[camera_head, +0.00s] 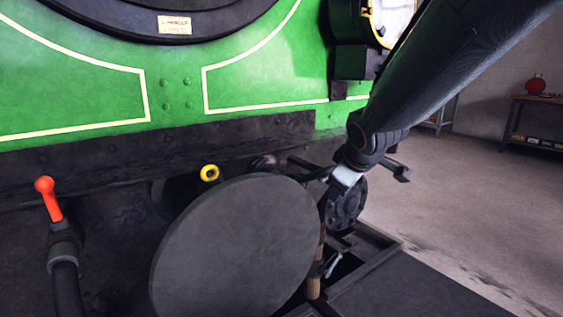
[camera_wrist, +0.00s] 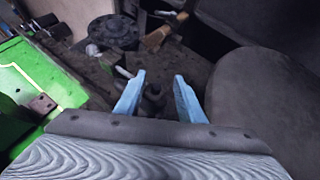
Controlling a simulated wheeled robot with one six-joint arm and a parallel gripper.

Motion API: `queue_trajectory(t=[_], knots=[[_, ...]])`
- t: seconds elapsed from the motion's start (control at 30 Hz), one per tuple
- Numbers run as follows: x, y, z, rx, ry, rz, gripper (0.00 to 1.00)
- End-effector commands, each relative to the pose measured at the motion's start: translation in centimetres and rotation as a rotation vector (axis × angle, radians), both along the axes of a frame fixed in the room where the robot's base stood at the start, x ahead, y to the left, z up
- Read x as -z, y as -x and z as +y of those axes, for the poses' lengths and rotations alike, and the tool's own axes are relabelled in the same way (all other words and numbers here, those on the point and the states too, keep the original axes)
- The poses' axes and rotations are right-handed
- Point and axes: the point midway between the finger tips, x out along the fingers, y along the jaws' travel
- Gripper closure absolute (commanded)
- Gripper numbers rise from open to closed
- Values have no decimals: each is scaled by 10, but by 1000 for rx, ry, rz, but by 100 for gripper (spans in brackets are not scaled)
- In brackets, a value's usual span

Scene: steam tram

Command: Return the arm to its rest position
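My arm (camera_head: 430,80) comes down from the upper right in the head view, its wrist in front of the tram's green front. My gripper's two pale blue fingers (camera_wrist: 160,90) show in the wrist view. They stand apart with a clear gap, and I see nothing clamped between them. A dark knob-like fitting (camera_wrist: 153,100) shows in the gap, but I cannot tell its distance from the fingers. In the head view the fingertips cannot be made out clearly among the dark parts below the wrist.
The large round grey buffer (camera_head: 235,250) stands close left of my wrist; it fills the right of the wrist view (camera_wrist: 265,100). A red-handled valve (camera_head: 48,200) is at left. The green tram front (camera_head: 270,70) lies behind. Open floor (camera_head: 470,210) extends right, towards a shelf (camera_head: 540,110).

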Motion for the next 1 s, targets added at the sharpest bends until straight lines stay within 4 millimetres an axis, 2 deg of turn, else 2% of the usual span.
queue_trajectory(t=[0.03, 0.1, 0.2, 0.4, 0.6, 0.67, 1.0], knots=[[26, 21, -11, 87, -51, 68, 64], [54, 47, -22, 199, -118, 145, 64], [82, 77, -32, 326, -186, 230, 64], [121, 128, -43, 528, -284, 356, 64], [149, 173, -48, 703, -357, 458, 64], [156, 187, -49, 754, -377, 486, 64], [121, 225, 1, 657, -328, 594, 64]])
